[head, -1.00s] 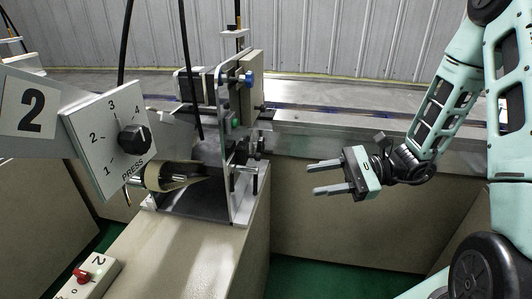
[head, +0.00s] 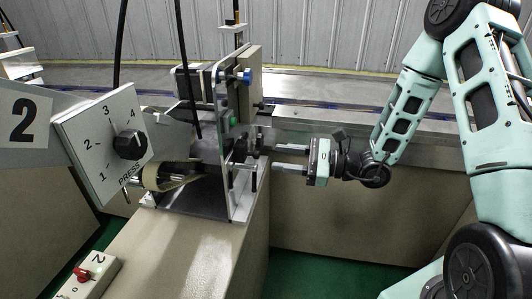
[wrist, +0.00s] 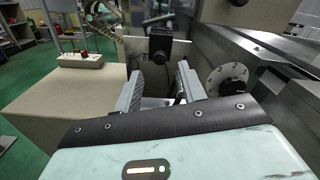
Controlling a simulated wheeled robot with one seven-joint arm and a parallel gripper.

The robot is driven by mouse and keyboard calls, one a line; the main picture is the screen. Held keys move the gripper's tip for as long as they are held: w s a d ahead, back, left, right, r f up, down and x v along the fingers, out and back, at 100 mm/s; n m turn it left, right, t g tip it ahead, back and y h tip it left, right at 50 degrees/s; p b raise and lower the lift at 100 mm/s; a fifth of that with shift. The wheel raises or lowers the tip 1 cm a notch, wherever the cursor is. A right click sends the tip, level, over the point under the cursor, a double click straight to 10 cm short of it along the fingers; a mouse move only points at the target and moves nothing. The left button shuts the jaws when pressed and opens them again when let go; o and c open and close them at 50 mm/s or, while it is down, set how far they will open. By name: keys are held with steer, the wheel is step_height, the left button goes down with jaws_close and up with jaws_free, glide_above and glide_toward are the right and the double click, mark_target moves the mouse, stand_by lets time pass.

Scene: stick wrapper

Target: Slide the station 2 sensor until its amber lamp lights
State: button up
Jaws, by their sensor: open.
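Station 2 is a machine with an upright metal plate (head: 240,197), beside a sign (head: 24,119) marked 2. I cannot tell for sure which part is its sensor, and I see no lit amber lamp. A dark block (wrist: 160,44) stands just beyond my fingertips in the wrist view, between the lines of the two fingers. My gripper (head: 276,160) is open and level, pointing left at the dark parts on the right side of the plate. Both fingers show apart in the wrist view (wrist: 160,78), with nothing clearly held. Contact cannot be told.
A PRESS dial (head: 131,144) sits on a white panel at left. A small box with a red switch (head: 82,275) lies at front left. A blue knob (head: 248,77) sticks out above my gripper. A round numbered dial (wrist: 228,79) is close on the right in the wrist view.

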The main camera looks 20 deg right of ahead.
mark_target(247, 152)
steer(key=x, duration=0.5)
jaws_close()
